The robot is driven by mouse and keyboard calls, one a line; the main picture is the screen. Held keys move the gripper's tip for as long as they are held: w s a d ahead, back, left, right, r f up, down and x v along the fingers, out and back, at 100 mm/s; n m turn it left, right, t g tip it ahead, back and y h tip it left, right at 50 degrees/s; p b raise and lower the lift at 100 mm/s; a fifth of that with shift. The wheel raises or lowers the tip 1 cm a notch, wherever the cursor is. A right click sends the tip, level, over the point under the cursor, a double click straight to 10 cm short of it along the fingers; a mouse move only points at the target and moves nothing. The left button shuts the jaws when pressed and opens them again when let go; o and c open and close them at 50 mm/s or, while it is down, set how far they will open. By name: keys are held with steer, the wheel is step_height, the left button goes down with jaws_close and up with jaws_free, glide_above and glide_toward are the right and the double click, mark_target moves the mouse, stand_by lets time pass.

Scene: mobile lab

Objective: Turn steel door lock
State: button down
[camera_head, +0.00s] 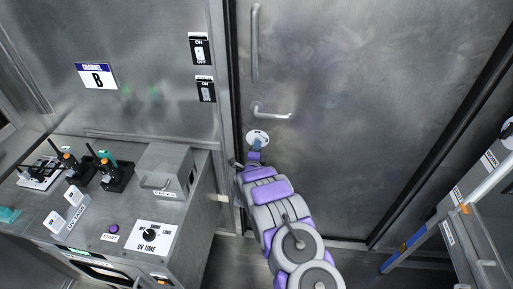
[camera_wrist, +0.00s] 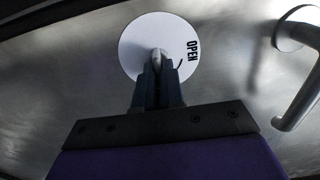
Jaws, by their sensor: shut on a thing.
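The steel door (camera_head: 360,110) fills the middle of the head view. A round white lock plate (camera_head: 257,136) sits on it, below the lever handle (camera_head: 270,112). In the wrist view the lock plate (camera_wrist: 136,32) carries the word OPEN on its right side. A small lock knob (camera_wrist: 158,60) stands out at the plate's middle. My gripper (camera_head: 256,147) reaches up to the plate. In the wrist view my gripper's fingers (camera_wrist: 158,82) are shut on the knob and hide its lower part. The lever handle (camera_wrist: 300,95) is at the right there.
A long vertical pull bar (camera_head: 255,45) is above the lever. Two ON/OFF switches (camera_head: 200,48) are on the wall left of the door. A bench with controls (camera_head: 120,215) stands at left. A rack with rails (camera_head: 430,232) stands at right.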

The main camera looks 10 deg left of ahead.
steer(key=shift+d+f, duration=0.1)
steer(key=shift+f, duration=0.15)
steer(key=c, duration=1.5)
jaws_free()
steer(key=shift+o, duration=1.3)
steer(key=shift+r, duration=0.1)
steer(key=s+p, duration=0.3)
steer(key=s, duration=1.4)
steer(key=shift+s+a, duration=0.15)
steer(key=shift+a, duration=0.25)
